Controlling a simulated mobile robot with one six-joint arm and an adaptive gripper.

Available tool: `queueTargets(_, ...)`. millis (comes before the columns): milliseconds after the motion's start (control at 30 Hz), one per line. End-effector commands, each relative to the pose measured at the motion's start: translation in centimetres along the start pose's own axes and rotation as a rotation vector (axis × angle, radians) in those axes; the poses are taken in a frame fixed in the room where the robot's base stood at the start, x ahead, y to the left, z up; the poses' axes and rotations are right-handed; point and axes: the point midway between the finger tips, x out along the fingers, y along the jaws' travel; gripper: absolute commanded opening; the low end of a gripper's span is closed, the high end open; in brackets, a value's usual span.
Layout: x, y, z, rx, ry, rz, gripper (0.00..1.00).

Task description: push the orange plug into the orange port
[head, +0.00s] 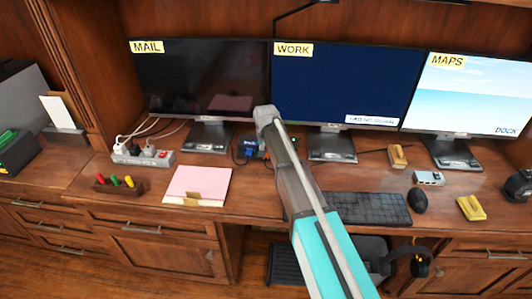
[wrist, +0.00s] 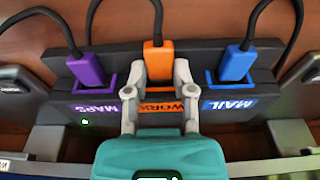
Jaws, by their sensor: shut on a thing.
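The orange plug (wrist: 158,56) stands at the middle of a black dock (wrist: 205,72) in the wrist view, with a black cable rising from it. My gripper (wrist: 160,72) is shut on the plug, one grey finger on each side. The orange WORK label (wrist: 160,107) shows between the fingers. The orange port is mostly hidden by the plug and fingers, so I cannot tell how deep the plug sits. In the head view my arm hides most of the dock and the plug.
A purple plug (wrist: 86,68) sits at the MAPS port on the left, and a blue plug (wrist: 236,64) at the MAIL port on the right. Their cables rise close by. Monitor stands (head: 333,145) flank the dock. A keyboard (head: 365,208) lies in front, to the right.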

Motion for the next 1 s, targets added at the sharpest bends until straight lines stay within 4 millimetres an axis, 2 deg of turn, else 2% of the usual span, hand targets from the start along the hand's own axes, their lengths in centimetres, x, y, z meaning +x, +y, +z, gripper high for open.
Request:
queueTargets(433,0.12,0.02,-0.83,0.000,0.000,0.000,0.01)
queueTargets(467,0.12,0.03,-0.83,0.000,0.000,0.000,0.35)
queueTargets(667,0.12,0.05,-0.78,0.001,0.000,0.000,0.72)
queueTargets(1000,0.12,0.08,-0.78,0.001,0.000,0.000,0.73)
